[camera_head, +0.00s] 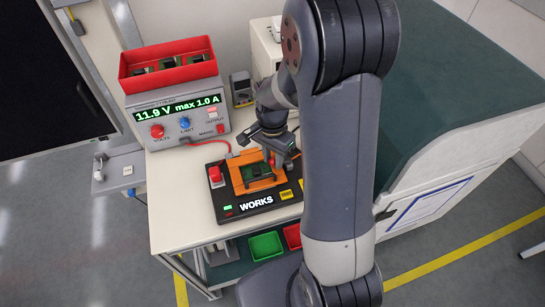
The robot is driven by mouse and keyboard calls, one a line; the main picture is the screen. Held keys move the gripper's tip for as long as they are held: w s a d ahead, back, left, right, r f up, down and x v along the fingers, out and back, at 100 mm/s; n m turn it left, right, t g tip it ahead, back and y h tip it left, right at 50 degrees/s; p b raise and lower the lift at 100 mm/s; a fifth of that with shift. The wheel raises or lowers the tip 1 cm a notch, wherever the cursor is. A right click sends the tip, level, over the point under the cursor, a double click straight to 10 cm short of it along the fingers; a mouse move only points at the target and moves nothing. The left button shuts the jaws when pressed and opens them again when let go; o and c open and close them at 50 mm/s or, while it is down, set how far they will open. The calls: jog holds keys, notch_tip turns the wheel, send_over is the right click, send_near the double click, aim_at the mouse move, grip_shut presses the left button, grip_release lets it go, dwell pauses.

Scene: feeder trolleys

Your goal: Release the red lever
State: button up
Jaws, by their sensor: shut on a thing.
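My gripper (275,150) is low over the back right of a black test fixture (232,209) on the white trolley top. It is shut on the red lever (271,160), of which only a small red part shows below the jaws. My arm and gripper hide the rest of the lever. An orange holder (241,188) on the fixture carries a green circuit board (261,173).
A red rocker or knob (214,174) stands at the fixture's left. A power supply (176,116) showing 11.9 V, with a red bin (167,66) on top, is behind left. A multimeter (241,89) stands behind. Green (265,246) and red (292,236) bins sit below.

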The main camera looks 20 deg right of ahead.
aim_at(274, 159)
jog(key=y, duration=0.1)
jog(key=d+r+y, duration=0.1)
jog(key=y, duration=0.2)
jog(key=shift+w+d+r, duration=0.25)
jog(key=shift+d+r, duration=0.05)
jog(key=shift+d, duration=0.05)
jog(key=y, duration=0.1)
jog(key=d+y+b, duration=0.1)
jog(key=y, duration=0.1)
jog(key=shift+d+r+y, duration=0.3)
jog(key=d+y, duration=0.1)
jog(key=y+b, duration=0.1)
jog(key=y, duration=0.1)
jog(key=shift+d+y, duration=0.3)
jog(key=shift+d, duration=0.1)
jog(key=shift+s+d+f+n+y+b, duration=0.15)
jog(key=shift+d+y+b, duration=0.25)
jog(key=shift+y, duration=0.4)
jog(key=shift+w+d+r+n+y+b, duration=0.1)
jog(key=shift+d+y+b, duration=0.25)
jog(key=shift+y, duration=0.45)
jog(key=shift+s+d+f+n+y+b, duration=0.15)
jog(key=shift+d+y+b, duration=0.25)
jog(key=shift+y, duration=0.4)
jog(key=shift+w+r, duration=0.1)
jog(key=shift+r, duration=0.05)
jog(key=o, duration=0.9)
notch_tip(274, 159, up, 10)
jog(key=shift+f, duration=0.1)
